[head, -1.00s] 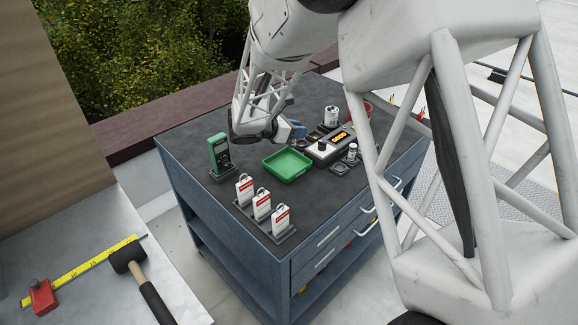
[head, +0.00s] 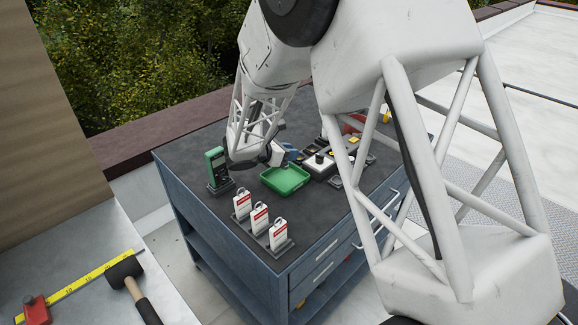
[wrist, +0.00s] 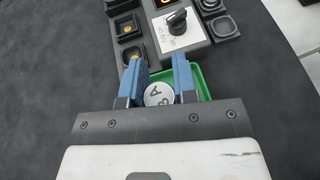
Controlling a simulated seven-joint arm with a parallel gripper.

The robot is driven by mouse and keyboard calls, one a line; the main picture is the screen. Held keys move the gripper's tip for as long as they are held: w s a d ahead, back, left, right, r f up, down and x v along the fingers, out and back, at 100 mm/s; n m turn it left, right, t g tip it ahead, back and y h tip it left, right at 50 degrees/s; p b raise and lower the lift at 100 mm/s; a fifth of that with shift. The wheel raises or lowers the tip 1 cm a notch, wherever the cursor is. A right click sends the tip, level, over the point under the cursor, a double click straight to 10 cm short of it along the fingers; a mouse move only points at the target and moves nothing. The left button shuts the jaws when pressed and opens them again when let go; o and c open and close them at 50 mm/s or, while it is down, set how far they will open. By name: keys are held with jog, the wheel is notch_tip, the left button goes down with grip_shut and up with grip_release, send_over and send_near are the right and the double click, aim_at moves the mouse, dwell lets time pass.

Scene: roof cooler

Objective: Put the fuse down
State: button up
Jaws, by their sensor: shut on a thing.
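My gripper (wrist: 160,73) has two blue fingers, shut on a round white fuse (wrist: 158,94) with dark lettering on its face. In the wrist view the fuse shows between the fingers, in front of the green tray (wrist: 203,82). In the head view my gripper (head: 288,153) is at the back edge of the green tray (head: 287,180), and the fuse is hidden there. I cannot tell whether the fuse touches the tray floor.
A control box with a black knob (wrist: 177,20) and several small square holders (wrist: 130,25) lie beyond the tray. A green meter (head: 217,167) stands at the left. A rack of white-and-red tags (head: 260,219) stands in front. Dark worktop (wrist: 50,70) at left is clear.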

jog(key=shift+f, duration=0.65)
jog(key=shift+f, duration=1.85)
jog(key=shift+f, duration=0.2)
jog(key=o, duration=0.9)
jog(key=shift+r, duration=0.2)
jog(key=v, duration=1.2)
